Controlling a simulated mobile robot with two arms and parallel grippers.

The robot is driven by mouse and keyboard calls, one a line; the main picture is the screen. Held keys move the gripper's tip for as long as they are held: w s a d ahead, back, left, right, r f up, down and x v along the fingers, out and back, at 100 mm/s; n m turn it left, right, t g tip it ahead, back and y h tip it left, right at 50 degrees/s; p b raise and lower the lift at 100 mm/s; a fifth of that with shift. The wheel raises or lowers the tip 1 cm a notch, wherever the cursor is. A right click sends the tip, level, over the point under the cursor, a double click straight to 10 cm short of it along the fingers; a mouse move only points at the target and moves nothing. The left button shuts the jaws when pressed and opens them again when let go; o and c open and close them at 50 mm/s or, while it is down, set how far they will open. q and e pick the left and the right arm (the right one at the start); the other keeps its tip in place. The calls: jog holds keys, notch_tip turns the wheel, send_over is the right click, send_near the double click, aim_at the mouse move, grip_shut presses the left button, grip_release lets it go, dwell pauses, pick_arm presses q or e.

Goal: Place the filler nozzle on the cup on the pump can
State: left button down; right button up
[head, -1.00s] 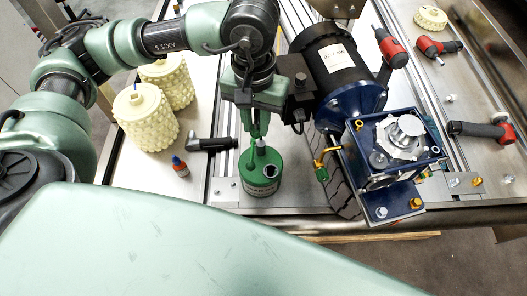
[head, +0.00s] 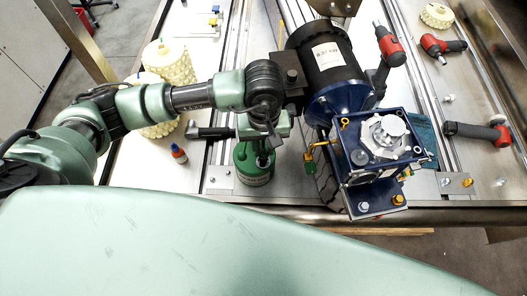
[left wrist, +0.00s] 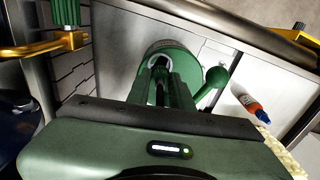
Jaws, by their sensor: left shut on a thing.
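The green pump can (head: 254,176) stands upright at the front edge of the conveyor frame. My left gripper (head: 266,155) is directly above it and hides much of its top. In the left wrist view, the can's round top (left wrist: 182,48) lies just beyond my left fingers (left wrist: 163,78). They are shut on a thin dark piece, which looks like the filler nozzle (left wrist: 161,72). A pale ring, likely the cup (left wrist: 150,61), shows partly behind the fingers; whether the nozzle touches it is hidden. A green ball-ended lever (left wrist: 217,77) sticks out beside the can. My right gripper is out of view.
A black motor with a blue housing (head: 325,60) and a blue bracket (head: 372,150) stand close on the right. Red-and-black tools (head: 478,132) lie far right.

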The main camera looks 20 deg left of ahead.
aim_at(263, 151)
pick_arm(q)
notch_tip(263, 151, down, 4)
jog(key=shift+f+p, duration=0.1)
jog(key=shift+p, duration=0.4)
jog(key=shift+f, duration=0.35)
jog(key=shift+f, duration=0.1)
jog(key=c, duration=1.3)
grip_release()
jog(key=shift+o, duration=0.2)
